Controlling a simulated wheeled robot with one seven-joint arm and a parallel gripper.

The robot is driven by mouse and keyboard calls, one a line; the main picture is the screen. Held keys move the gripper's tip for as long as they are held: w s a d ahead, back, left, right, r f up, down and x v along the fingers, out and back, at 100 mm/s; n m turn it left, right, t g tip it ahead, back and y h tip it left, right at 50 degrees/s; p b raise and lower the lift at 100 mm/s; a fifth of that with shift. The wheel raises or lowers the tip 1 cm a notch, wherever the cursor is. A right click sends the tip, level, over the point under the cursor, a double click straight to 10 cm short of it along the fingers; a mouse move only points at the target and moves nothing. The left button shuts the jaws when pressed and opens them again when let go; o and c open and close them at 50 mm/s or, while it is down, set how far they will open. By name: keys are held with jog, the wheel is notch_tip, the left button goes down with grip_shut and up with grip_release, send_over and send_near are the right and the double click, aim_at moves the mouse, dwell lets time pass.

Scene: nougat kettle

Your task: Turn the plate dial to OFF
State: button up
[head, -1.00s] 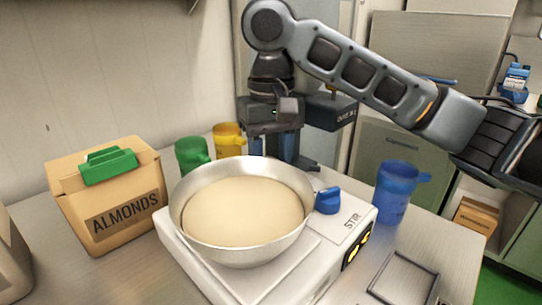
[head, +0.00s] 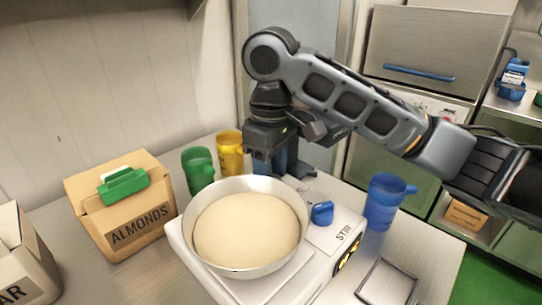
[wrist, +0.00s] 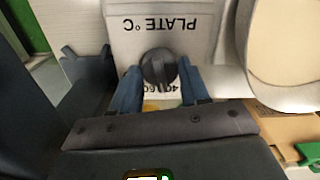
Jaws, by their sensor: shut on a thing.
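The plate dial (wrist: 158,68) is a round dark knob under the upside-down "PLATE °C" lettering in the wrist view. My gripper (wrist: 157,75) has its blue fingers on either side of the dial and is shut on it. Some scale numbers show between the fingers; I cannot make out an OFF mark or the dial's pointer. In the head view my gripper (head: 291,170) points down at the far side of the white hot plate (head: 334,236), and the dial cannot be made out there.
A metal pan (head: 247,265) of pale nougat sits on the hot plate, close beside my gripper. A blue STIR knob (head: 321,212) is on the near panel. Green (head: 198,172), yellow (head: 230,155) and blue (head: 384,205) jugs and an almonds box (head: 125,210) stand around.

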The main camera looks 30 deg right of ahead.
jog(key=n+p, duration=0.3)
jog(key=n, duration=0.2)
jog(key=shift+r+n, duration=0.15)
jog(key=shift+n, duration=0.15)
jog(key=n+p, duration=0.1)
jog(key=n, duration=0.4)
jog(key=shift+n, duration=0.3)
jog(key=o, duration=1.1)
jog(key=shift+c, duration=0.2)
jog(key=shift+r+p, duration=0.5)
jog(key=shift+r, duration=3.25)
